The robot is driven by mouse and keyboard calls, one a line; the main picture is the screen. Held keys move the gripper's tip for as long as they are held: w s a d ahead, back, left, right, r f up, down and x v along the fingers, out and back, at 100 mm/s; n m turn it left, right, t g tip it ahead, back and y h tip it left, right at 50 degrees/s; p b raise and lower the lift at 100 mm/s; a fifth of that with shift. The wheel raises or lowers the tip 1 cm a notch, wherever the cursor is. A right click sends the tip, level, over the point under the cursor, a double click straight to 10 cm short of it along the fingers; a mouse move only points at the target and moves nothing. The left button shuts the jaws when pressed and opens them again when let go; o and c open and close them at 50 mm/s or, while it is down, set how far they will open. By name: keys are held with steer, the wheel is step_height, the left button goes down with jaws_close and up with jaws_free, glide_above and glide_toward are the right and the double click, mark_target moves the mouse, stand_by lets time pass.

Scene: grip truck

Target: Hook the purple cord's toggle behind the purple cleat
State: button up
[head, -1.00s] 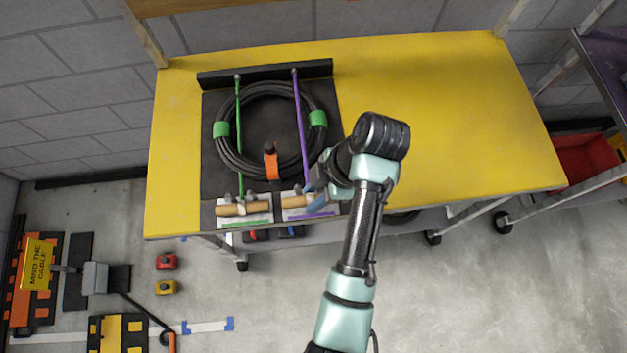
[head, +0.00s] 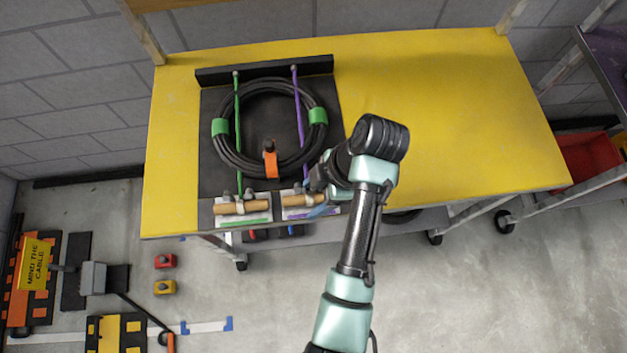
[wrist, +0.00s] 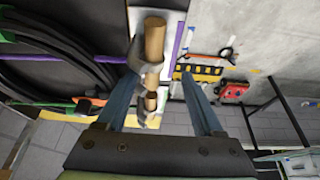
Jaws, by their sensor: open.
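The purple cord (head: 299,112) runs from the black bar at the back to the purple-marked cleat at the board's front. Its wooden toggle (head: 298,201) lies crosswise at the cleat's front side; it also shows in the wrist view (wrist: 154,38). The grey purple cleat (wrist: 136,66) shows beside the toggle, on the cord side; whether they touch is unclear. In the head view my arm hides part of it. My gripper (wrist: 160,80) is open, its blue fingers spread either side of the toggle line, not closed on it. Fingertip depth is hard to judge.
The green cord (head: 238,130) and its toggle (head: 240,207) sit just left at a second cleat. A coiled black cable (head: 228,155) with green ties and an orange clip (head: 270,163) fills the board. The yellow tabletop (head: 450,120) is clear to the right.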

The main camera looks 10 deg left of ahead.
steer(key=p+v, duration=1)
steer(key=v, duration=0.3)
steer(key=shift+f, duration=0.1)
stand_by(0.3)
steer(key=w+r+m+t+h, duration=0.1)
steer(key=w+r+m+t, duration=0.3)
steer(key=w+r+t, duration=0.6)
steer(key=w+r+m+t+h+b, duration=0.1)
steer(key=w+r+m+t, duration=0.2)
steer(key=r, duration=0.6)
steer(key=w+r+m+t, duration=0.1)
steer(key=w+r+m, duration=0.2)
steer(key=w+r, duration=0.4)
steer(key=s+a+r+m+t+b, duration=0.15)
steer(key=r+t, duration=0.25)
steer(key=r, duration=0.6)
steer(key=s+r+m+t, duration=0.3)
steer(key=r, duration=0.7)
steer(key=s+r+m+t+h, duration=0.2)
steer(key=s+r+m+t, duration=0.4)
steer(key=s+r, duration=0.7)
step_height(320, 180, up, 2)
steer(key=shift+r+t, duration=0.1)
steer(key=shift+t, duration=0.7)
